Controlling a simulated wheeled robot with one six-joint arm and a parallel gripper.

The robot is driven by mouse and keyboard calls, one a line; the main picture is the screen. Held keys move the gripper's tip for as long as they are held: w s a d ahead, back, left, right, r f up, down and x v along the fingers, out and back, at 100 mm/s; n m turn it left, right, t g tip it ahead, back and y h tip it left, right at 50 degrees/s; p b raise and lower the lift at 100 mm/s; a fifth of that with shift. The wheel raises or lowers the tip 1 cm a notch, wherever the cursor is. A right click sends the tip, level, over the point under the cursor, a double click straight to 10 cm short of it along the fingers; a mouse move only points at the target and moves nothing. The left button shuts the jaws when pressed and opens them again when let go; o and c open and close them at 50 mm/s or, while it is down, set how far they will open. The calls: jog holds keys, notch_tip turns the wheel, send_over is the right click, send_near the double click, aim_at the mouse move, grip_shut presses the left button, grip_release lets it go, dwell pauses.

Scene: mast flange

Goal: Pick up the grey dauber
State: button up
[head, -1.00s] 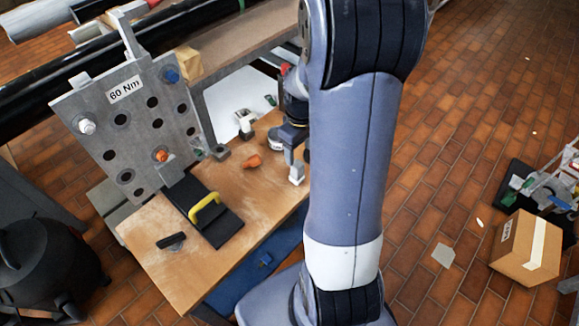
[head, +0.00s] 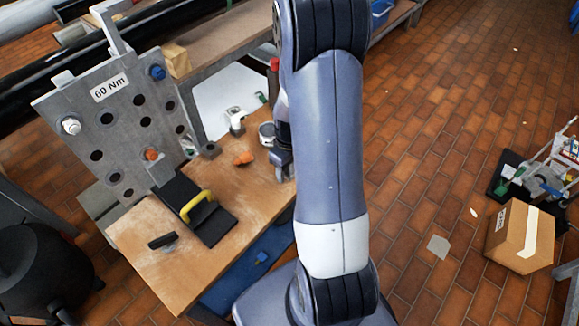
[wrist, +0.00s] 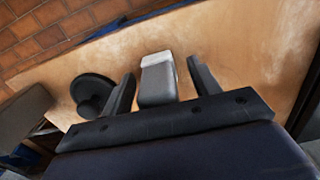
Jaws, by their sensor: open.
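The grey dauber (wrist: 158,80) shows in the wrist view as an upright-looking grey block with a paler end. It lies between the two fingers of my gripper (wrist: 160,85), with a gap visible on its right side; whether the left finger touches it I cannot tell. My gripper is open. In the head view my gripper (head: 282,162) is low over the right side of the wooden bench, partly hidden by my arm. The dauber cannot be made out clearly there.
A dark round object (wrist: 90,92) sits just left of the left finger. The drilled plate labelled 60 Nm (head: 110,120) stands behind.

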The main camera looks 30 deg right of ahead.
jog(key=c, duration=1.1)
jog(key=shift+r, duration=0.1)
notch_tip(320, 180, up, 10)
jog(key=shift+f+p, duration=0.1)
jog(key=shift+p, duration=0.55)
